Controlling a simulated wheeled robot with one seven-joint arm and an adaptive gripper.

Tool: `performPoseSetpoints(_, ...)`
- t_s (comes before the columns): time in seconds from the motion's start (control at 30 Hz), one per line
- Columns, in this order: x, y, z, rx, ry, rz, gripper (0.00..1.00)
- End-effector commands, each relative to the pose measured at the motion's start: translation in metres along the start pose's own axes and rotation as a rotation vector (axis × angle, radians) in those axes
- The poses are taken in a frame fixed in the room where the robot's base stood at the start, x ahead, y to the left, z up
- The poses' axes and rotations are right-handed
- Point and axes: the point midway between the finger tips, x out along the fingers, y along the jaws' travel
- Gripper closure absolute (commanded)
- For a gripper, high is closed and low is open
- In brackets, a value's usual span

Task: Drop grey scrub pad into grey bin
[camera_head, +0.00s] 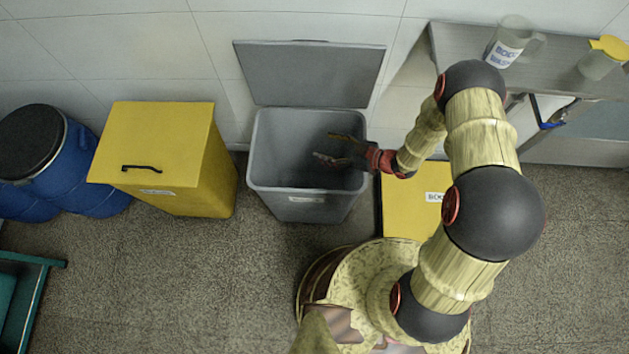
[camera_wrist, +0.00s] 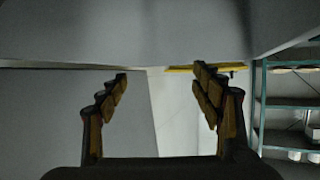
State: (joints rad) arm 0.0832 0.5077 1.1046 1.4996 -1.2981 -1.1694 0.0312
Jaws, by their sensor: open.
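The grey bin (camera_head: 300,205) stands against the wall with its grey lid (camera_head: 310,75) raised behind it. My gripper (camera_head: 324,146) reaches in from the right over the bin's opening, with its fingers inside the outline of the rim. In the wrist view my gripper (camera_wrist: 160,76) has its two fingers spread wide with nothing between them. I cannot make out the grey scrub pad in either view. The inside of the bin is dark and partly hidden by my gripper.
A yellow bin (camera_head: 165,170) with a closed lid stands left of the grey bin, with blue drums (camera_head: 75,160) beyond it. Another yellow box (camera_head: 415,200) is at right, partly behind my arm. A metal table (camera_head: 455,45) holds a pitcher (camera_head: 508,45). Floor in front is clear.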

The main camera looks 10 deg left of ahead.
Motion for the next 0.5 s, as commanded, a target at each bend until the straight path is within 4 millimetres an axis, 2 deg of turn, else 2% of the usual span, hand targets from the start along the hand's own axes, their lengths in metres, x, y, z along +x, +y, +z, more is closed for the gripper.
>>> performPoseSetpoints(0.03,-0.013,0.002,0.0,0.002,0.0,0.006,0.34)
performPoseSetpoints(0.2,-0.045,0.001,0.0,0.002,0.0,0.004,0.34)
performPoseSetpoints(0.33,-0.063,0.001,0.0,0.0,0.0,0.004,0.34)
performPoseSetpoints(0.5,-0.075,0.0,0.0,0.0,0.0,0.001,0.34)
